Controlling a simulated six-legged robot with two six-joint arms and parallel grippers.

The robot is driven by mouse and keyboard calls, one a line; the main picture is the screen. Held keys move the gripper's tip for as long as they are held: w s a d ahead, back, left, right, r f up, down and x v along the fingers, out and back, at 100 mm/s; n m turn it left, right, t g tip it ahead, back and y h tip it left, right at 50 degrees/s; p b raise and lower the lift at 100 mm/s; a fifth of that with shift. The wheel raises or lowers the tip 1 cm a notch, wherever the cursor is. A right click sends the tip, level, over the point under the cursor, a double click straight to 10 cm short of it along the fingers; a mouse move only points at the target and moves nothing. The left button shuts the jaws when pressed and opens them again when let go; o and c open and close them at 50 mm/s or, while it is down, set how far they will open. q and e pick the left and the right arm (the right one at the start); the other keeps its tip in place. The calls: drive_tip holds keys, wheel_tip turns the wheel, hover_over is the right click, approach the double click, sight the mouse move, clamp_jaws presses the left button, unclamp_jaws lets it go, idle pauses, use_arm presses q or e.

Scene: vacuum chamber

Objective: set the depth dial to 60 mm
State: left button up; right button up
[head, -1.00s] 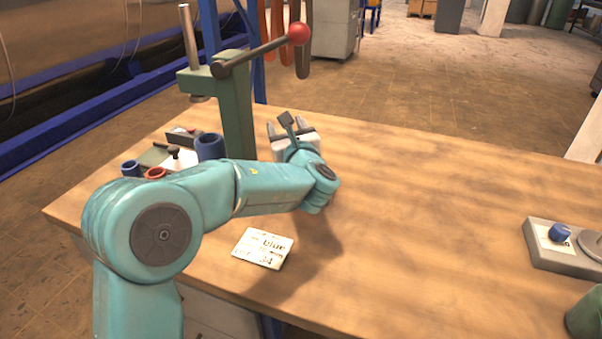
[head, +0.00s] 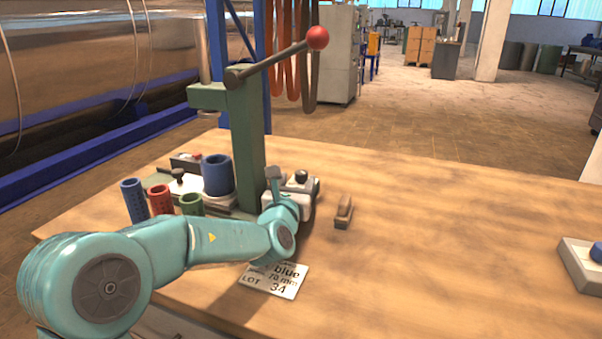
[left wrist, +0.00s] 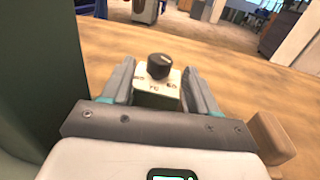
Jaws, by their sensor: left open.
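The depth dial is a black knob (head: 301,177) on a small pale block, right of the green press column (head: 247,150). In the left wrist view the knob (left wrist: 158,66) stands above a white plate (left wrist: 155,88) with printed numbers; 60 reads at its right, 70 appears at the bottom, and the left mark is blurred. I cannot tell where the knob points. My left gripper (head: 292,192) is at the dial. In the wrist view its open fingers (left wrist: 157,74) stand on either side of the knob, apparently apart from it. My right gripper is out of view.
A card (head: 275,281) reading blue, 70 mm, LOT 34 lies near my left arm. A small brown block (head: 343,211) stands right of the gripper. Blue, red and green cups stand left of the press. A grey box (head: 580,265) sits at the right edge.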

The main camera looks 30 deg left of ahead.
sight(301, 176)
use_arm(q)
drive_tip(key=x, duration=0.5)
drive_tip(key=shift+w, duration=0.2)
drive_tip(key=c, duration=0.9)
drive_tip(key=shift+d+r+n+y+p, duration=0.1)
drive_tip(key=shift+r+n+y+p, duration=0.05)
drive_tip(key=shift+n+y+p, duration=0.35)
drive_tip(key=shift+c, duration=0.2)
drive_tip(key=shift+n+g+y, duration=0.3)
drive_tip(key=shift+g+y, duration=0.2)
drive_tip(key=shift+y, duration=0.1)
drive_tip(key=o, duration=0.9)
